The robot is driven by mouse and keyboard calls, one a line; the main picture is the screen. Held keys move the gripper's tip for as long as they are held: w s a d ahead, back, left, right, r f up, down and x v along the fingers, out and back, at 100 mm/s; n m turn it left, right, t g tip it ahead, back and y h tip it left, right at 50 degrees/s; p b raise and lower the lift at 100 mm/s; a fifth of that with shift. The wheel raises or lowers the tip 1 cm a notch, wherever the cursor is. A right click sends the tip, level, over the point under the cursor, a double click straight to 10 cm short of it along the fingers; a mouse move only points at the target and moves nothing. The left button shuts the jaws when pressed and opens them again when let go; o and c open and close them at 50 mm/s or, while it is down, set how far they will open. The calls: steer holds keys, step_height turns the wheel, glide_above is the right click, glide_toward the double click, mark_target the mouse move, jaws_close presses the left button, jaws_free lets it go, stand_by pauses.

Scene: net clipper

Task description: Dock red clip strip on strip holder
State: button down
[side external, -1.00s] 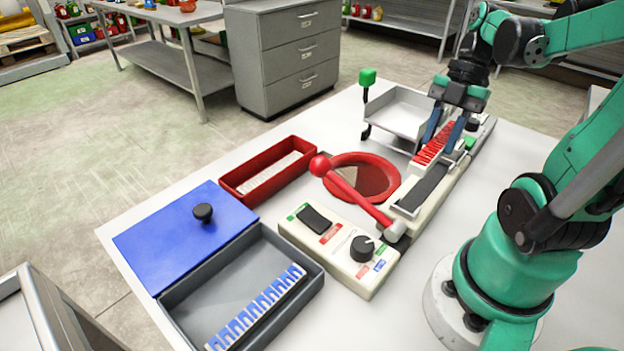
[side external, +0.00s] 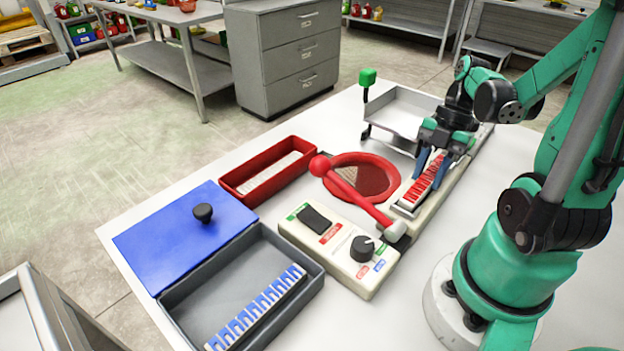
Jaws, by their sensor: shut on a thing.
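The red clip strip (side external: 422,184), a row of red clips on a white strip, lies along the long pale strip holder (side external: 455,182), over its dark track, near the lever end. My gripper (side external: 431,168) points down with its blue fingers shut on the red clip strip at its far part. The fingers hide part of the strip. I cannot tell from this view whether the strip is fully seated on the holder or slightly above it.
A red-knobbed lever (side external: 355,190) crosses a round red bowl (side external: 372,178) beside the holder. A control box (side external: 340,249), an open grey box (side external: 215,285) with blue clips, a blue lid (side external: 170,235), a red bin (side external: 240,187) and a metal tray (side external: 398,115) stand around.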

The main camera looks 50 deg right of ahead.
steer(key=c, duration=0.6)
jaws_free()
steer(key=shift+f, duration=0.1)
steer(key=shift+o, duration=0.2)
steer(key=v, duration=1.2)
steer(key=w+a+f+m+t+h, duration=0.1)
steer(key=w+a+m+t, duration=0.1)
steer(key=a+m, duration=0.3)
steer(key=w+a+f+m+t+h, duration=0.1)
steer(key=w+a+m+t+h, duration=0.1)
steer(key=w+a+m, duration=0.2)
steer(key=w+a+f+m+t+h, duration=0.1)
steer(key=w+a+m+t, duration=0.1)
steer(key=w+a+m, duration=0.2)
steer(key=shift+w+a+m+t+h, duration=0.1)
steer(key=shift+a+m+t+h, duration=0.2)
steer(key=shift+a+m, duration=1.65)
steer(key=shift+w+a+m+t, duration=0.1)
steer(key=shift+a+m+t, duration=0.25)
steer(key=shift+m, duration=0.2)
